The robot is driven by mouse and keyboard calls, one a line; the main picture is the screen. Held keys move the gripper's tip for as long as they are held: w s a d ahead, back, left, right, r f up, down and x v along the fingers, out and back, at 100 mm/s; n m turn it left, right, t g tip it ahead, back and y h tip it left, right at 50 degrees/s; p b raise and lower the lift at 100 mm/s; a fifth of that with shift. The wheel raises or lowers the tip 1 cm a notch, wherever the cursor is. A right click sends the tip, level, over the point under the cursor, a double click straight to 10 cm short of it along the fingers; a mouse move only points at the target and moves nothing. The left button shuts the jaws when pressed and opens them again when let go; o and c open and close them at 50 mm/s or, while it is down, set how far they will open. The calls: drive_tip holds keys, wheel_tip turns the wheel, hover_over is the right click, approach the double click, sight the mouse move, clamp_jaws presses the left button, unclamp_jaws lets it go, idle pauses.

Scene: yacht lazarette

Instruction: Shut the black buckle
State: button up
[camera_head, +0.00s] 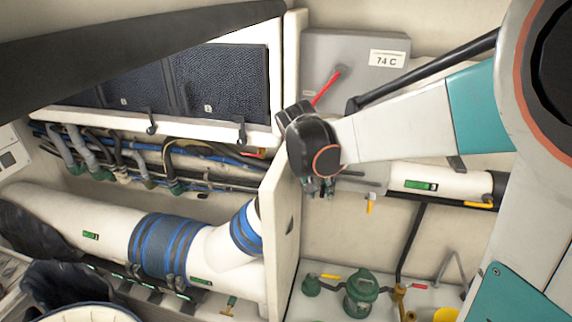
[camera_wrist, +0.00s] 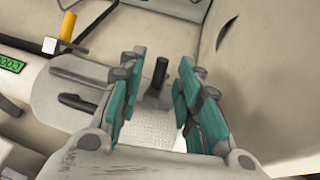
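My gripper (camera_wrist: 158,95) is open in the wrist view, its teal-padded fingers apart. A black upright lever (camera_wrist: 159,74), which may be the black buckle, shows between the fingers; contact is not visible. It appears to rise from a grey fitting. A flatter black tab (camera_wrist: 78,103) lies left of the fingers on a pale grey sleeve. In the head view my gripper (camera_head: 320,187) is by the top of an upright cream panel, beside the grey end of a white cylinder. My wrist hides much of that spot. I cannot tell for certain which black part is the buckle.
The white cylinder (camera_head: 440,181) has a green label. A yellow lever (camera_head: 370,206) hangs below it. The cream panel (camera_head: 279,230) stands close to my gripper. Black latches (camera_head: 241,130) hang under the locker at left. A green valve (camera_head: 361,291) stands below.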

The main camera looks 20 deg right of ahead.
drive_tip(key=shift+w+f, duration=0.1)
drive_tip(key=shift+f, duration=0.15)
drive_tip(key=shift+d, duration=0.1)
clamp_jaws()
drive_tip(key=shift+w+d+r+g+y+b, duration=0.25)
drive_tip(key=shift+w+g+y, duration=0.15)
drive_tip(key=shift+g, duration=0.2)
drive_tip(key=shift+w+d+r+g+y+b, duration=0.1)
drive_tip(key=shift+w+d+r+g+y, duration=0.15)
drive_tip(key=shift+g+y, duration=0.25)
drive_tip(key=shift+w+r+g+y, duration=0.2)
drive_tip(key=shift+r+g+y, duration=0.1)
drive_tip(key=shift+g, duration=0.3)
